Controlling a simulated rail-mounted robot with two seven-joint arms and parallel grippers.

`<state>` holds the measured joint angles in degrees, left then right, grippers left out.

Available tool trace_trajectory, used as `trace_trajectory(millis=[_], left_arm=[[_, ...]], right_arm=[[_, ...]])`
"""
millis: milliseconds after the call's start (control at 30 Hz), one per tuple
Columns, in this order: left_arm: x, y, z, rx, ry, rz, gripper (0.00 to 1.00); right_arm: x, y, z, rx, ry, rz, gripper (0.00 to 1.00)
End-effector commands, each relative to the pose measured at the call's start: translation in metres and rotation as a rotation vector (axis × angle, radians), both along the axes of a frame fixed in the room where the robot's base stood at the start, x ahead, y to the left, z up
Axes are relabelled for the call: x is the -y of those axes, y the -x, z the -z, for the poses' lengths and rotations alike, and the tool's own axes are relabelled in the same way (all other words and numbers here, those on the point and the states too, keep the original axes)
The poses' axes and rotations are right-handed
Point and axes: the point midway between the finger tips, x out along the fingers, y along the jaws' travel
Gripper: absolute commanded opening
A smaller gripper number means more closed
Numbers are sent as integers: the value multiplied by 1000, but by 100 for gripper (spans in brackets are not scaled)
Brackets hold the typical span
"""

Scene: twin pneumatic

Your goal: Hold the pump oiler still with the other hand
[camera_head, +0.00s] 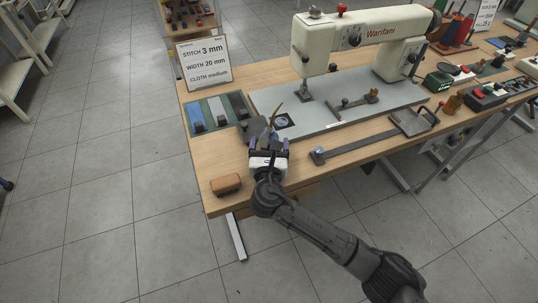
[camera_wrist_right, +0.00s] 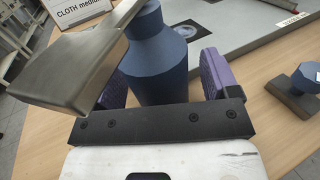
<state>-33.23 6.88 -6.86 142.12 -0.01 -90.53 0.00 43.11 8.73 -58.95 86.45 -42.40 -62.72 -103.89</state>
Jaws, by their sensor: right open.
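The pump oiler (camera_head: 258,127) stands upright at the near left of the sewing table, with a thin spout on top. In the right wrist view it is a blue bottle (camera_wrist_right: 154,62) with a broad grey metal lever (camera_wrist_right: 65,72) sticking out toward the left. My right gripper (camera_head: 268,146) is at the oiler from the near side. In the right wrist view its purple fingers stand on either side of the blue body, open, with a gap visible on the right side. The oiler's base is hidden behind the gripper. My left gripper is not in view.
A brown block (camera_head: 226,184) lies left of my right gripper, near the table's front edge. A long flat bar with a blue knob (camera_head: 318,154) lies to the right. The cream sewing machine (camera_head: 342,38) stands behind. A tray of cloth swatches (camera_head: 239,105) is at the left.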

Motion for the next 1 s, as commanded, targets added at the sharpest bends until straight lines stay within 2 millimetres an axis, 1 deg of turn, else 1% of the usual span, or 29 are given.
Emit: trace_trajectory(millis=[167,433,1000], left_arm=[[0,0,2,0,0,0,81],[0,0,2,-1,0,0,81],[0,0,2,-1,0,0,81]], right_arm=[[0,-5,-1,1,-1,-1,81],[0,-5,-1,1,-1,0,80],[0,-5,0,0,-1,0,26]])
